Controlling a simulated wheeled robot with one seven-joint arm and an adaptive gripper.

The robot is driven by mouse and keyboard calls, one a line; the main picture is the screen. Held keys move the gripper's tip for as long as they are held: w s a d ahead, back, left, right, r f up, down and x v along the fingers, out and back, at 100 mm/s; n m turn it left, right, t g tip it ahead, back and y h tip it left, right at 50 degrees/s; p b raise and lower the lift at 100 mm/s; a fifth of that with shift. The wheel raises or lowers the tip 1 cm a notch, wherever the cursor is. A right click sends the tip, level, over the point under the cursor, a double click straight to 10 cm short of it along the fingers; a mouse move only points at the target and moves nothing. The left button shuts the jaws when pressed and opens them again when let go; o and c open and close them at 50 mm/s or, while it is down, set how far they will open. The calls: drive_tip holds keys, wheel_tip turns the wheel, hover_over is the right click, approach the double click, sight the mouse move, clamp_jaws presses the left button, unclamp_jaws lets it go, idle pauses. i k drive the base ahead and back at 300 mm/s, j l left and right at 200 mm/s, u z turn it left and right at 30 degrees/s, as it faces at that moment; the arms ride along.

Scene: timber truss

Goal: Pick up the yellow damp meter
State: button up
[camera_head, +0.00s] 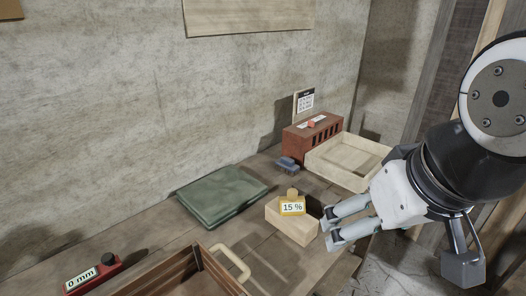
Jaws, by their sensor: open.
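The yellow damp meter (292,208) shows a display reading "15 %". It appears to rest on a pale wooden block (288,226) on the bench, right of the middle of the head view. A small rounded tan part sticks up behind its display. My gripper (328,235) is open and empty, just to the right of the block and meter, with its fingers pointing left. A small gap shows between the fingertips and the meter. My arm comes in from the right.
Behind stand a red-brown box (307,138), a small blue item (287,163) and a pale wooden tray (318,161).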

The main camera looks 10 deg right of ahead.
sight(291, 205)
drive_tip(key=l+u, duration=0.1)
drive_tip(key=u, duration=0.55)
drive_tip(key=i+l+u, duration=0.1)
drive_tip(key=l+u, duration=0.3)
drive_tip(key=l, duration=0.25)
drive_tip(key=l+u, duration=0.4)
drive_tip(key=l, duration=0.25)
drive_tip(key=l+u, duration=0.15)
drive_tip(key=l, duration=1.4)
drive_tip(key=k, duration=0.1)
